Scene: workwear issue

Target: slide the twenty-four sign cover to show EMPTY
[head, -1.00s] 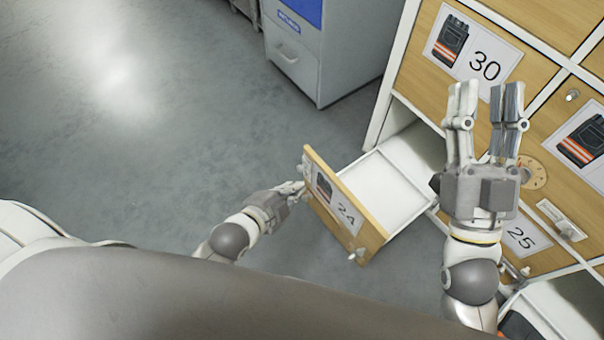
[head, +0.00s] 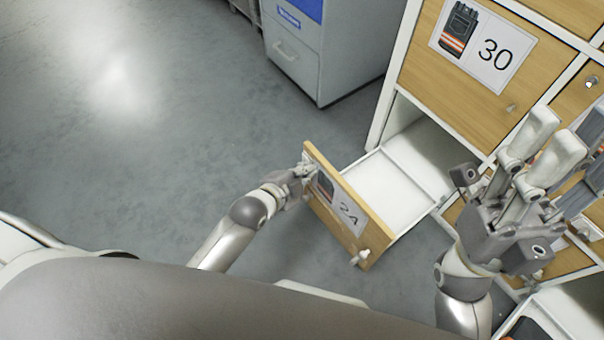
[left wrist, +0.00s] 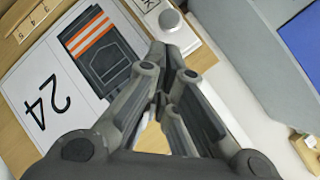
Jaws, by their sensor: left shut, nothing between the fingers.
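Drawer twenty-four (head: 385,190) is pulled out, and its white inside looks empty. Its wooden front (head: 374,236) carries a white card (head: 346,214) with "24" and a dark garment with orange stripes; the card (left wrist: 38,92) fills the left of the left wrist view. Beside it there is a silver round knob (left wrist: 171,20) with a partly cut-off word; which word the sign cover shows cannot be read. My left gripper (head: 307,171) is shut and empty at the far end of the front; its fingertips (left wrist: 165,60) are just below the knob in the wrist view. My right gripper (head: 545,145) is open and empty before the lockers.
Closed door 30 (head: 460,60) is above the drawer. A grey cabinet with a blue panel (head: 296,50) stands at the back. A small knob (head: 360,258) sticks out at the near end of the drawer front. The floor (head: 150,120) on the left is clear.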

